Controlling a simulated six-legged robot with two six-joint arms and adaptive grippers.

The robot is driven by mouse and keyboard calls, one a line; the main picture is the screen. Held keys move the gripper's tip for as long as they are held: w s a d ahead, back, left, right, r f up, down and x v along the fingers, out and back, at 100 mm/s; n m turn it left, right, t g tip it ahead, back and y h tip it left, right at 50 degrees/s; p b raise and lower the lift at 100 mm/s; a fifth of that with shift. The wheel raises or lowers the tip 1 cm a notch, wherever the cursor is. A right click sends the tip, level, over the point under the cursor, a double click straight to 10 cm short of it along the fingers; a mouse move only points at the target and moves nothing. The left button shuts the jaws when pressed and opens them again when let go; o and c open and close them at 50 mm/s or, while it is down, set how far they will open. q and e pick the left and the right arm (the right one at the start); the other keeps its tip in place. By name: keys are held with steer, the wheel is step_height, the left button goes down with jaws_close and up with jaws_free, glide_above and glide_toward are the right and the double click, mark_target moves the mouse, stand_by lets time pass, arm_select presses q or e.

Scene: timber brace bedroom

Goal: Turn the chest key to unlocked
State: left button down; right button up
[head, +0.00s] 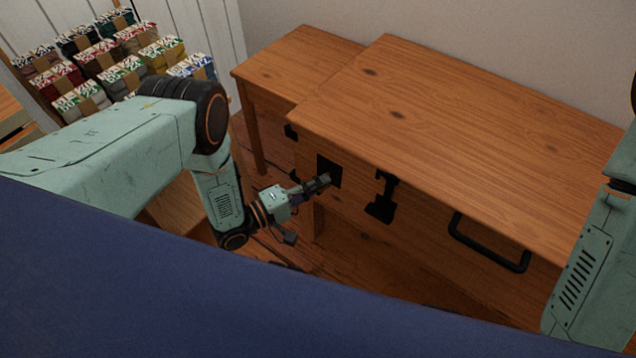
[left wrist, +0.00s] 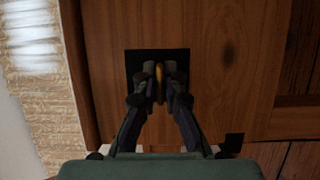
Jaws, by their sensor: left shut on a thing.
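The wooden chest (head: 470,115) stands ahead, with a square black lock plate (head: 327,166) on its front at the left. The plate also shows in the left wrist view (left wrist: 138,62). My left gripper (head: 324,183) is right at this plate. In the left wrist view its fingers (left wrist: 158,82) are shut on a small brass-yellow key (left wrist: 159,72), whose thin edge shows between them. The rest of the key is hidden by the fingers. I cannot tell whether the lock is locked or unlocked. My right gripper is out of view; only part of that arm shows at the right edge.
A black latch (head: 382,198) and a black handle (head: 488,243) are on the chest front, right of the plate. A lower wooden table (head: 290,62) stands behind left. A rack of wrapped bundles (head: 110,60) is at the far left.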

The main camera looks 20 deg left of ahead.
arm_select(q)
steer(key=m+g+y+p, duration=0.1)
steer(key=m+p, duration=0.2)
steer(key=shift+r+m, duration=0.15)
steer(key=shift+m, duration=0.25)
steer(key=m+y+p, duration=0.3)
steer(key=m+p, duration=0.1)
steer(key=shift+m, duration=0.4)
steer(key=shift+m+y+p, duration=0.8)
steer(key=shift+m+y, duration=0.1)
steer(key=shift+m, duration=0.3)
steer(key=shift+m+y+p, duration=0.5)
steer(key=shift+m+y, duration=0.3)
steer(key=shift+m, duration=0.4)
steer(key=c, duration=1.5)
jaws_free()
